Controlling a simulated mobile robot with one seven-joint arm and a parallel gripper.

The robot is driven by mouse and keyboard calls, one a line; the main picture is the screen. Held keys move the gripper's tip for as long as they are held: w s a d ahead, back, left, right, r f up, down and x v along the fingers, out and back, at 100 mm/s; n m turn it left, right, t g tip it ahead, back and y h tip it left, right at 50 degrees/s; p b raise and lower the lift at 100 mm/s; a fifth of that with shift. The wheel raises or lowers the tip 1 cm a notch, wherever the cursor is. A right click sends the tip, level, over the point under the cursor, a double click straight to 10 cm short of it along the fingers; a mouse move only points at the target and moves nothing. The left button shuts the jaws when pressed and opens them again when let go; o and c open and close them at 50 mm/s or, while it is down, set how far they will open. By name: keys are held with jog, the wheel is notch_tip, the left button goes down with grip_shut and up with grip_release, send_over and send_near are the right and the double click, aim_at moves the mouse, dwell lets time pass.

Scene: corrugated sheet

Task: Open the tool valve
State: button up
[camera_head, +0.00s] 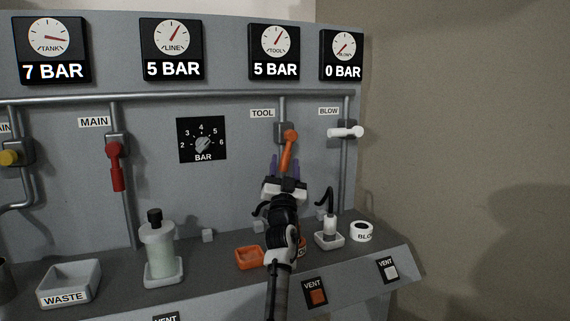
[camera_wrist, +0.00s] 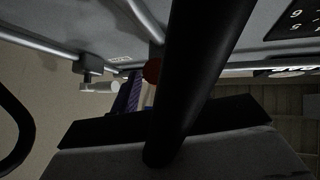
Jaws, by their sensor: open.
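The tool valve has an orange handle (camera_head: 288,150) under the TOOL label (camera_head: 262,113). The handle hangs down, slightly tilted, roughly along its vertical pipe. The TOOL gauge (camera_head: 274,51) reads 5 BAR. My gripper (camera_head: 287,168) is open just below the valve, with purple fingers on either side of the handle's lower end in the head view. I cannot tell whether they touch it. In the wrist view, a round red-orange part (camera_wrist: 152,71) shows beside a purple finger (camera_wrist: 134,91); a thick black bar hides much of the rest.
The white BLOW handle (camera_head: 346,132) lies across its pipe to the right; its gauge reads 0 BAR. The red MAIN handle (camera_head: 115,166) hangs down at left. A bottle (camera_head: 159,249), an orange tray (camera_head: 249,257) and a small white dispenser (camera_head: 329,232) stand on the ledge below.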

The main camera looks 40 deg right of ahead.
aim_at(285, 167)
jog(key=v, duration=0.6)
